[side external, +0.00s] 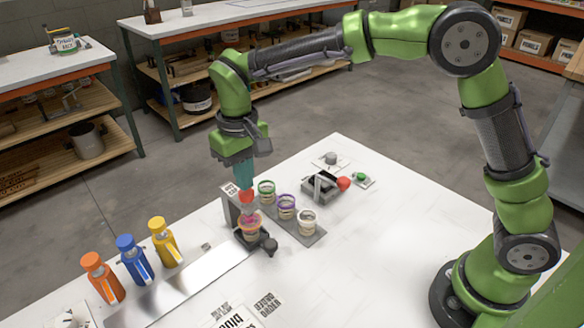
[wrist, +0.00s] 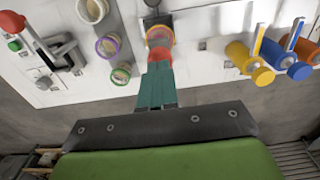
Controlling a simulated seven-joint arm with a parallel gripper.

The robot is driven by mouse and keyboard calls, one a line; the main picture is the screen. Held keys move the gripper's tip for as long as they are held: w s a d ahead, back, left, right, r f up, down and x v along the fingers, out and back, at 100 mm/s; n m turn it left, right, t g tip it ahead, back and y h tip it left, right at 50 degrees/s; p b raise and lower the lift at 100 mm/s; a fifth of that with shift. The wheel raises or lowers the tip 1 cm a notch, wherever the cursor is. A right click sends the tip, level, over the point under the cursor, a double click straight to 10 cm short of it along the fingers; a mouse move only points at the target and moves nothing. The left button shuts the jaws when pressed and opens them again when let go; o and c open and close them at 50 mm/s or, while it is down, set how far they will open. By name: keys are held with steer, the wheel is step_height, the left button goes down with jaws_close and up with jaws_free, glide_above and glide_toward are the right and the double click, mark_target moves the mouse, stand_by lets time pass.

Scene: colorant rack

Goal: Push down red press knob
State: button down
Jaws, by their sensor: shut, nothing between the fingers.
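The red press knob (side external: 246,197) sits on a small grey press stand (side external: 229,206), above a cup with an orange-pink rim (side external: 250,226). My gripper (side external: 245,186) has teal fingers, shut and empty, pointing down right over the knob. The fingertips appear to be at or touching the knob's top; exact contact is hard to tell. In the wrist view the fingertips (wrist: 158,66) overlap the red knob (wrist: 159,54) and hide part of it.
Several ringed cups, including a green-rimmed one (side external: 266,188) and a white one (side external: 307,222), stand to the right on a grey rack. A lever device with a red ball (side external: 344,184) is farther right. Orange (side external: 102,278), blue (side external: 134,259) and yellow (side external: 165,241) bottles stand left.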

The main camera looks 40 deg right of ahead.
steer(key=shift+f, duration=0.15)
steer(key=shift+f, duration=1.1)
steer(key=shift+r, duration=1.1)
steer(key=shift+r, duration=2.05)
